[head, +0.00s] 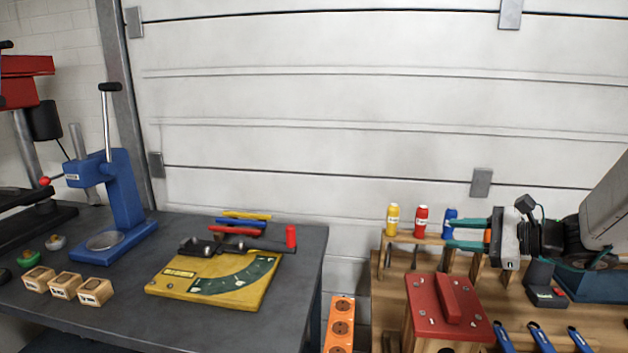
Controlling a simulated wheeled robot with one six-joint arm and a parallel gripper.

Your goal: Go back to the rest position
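My gripper (452,233) is at the right of the head view, above the wooden bench, pointing left.
A wooden bench (585,318) holds a red-topped block (446,309), yellow (392,219) and red (421,221) bottles, and blue-handled tools. An orange strip (340,325) stands between it and the dark table (130,318), which carries a blue press (123,200) and yellow board (175,284).

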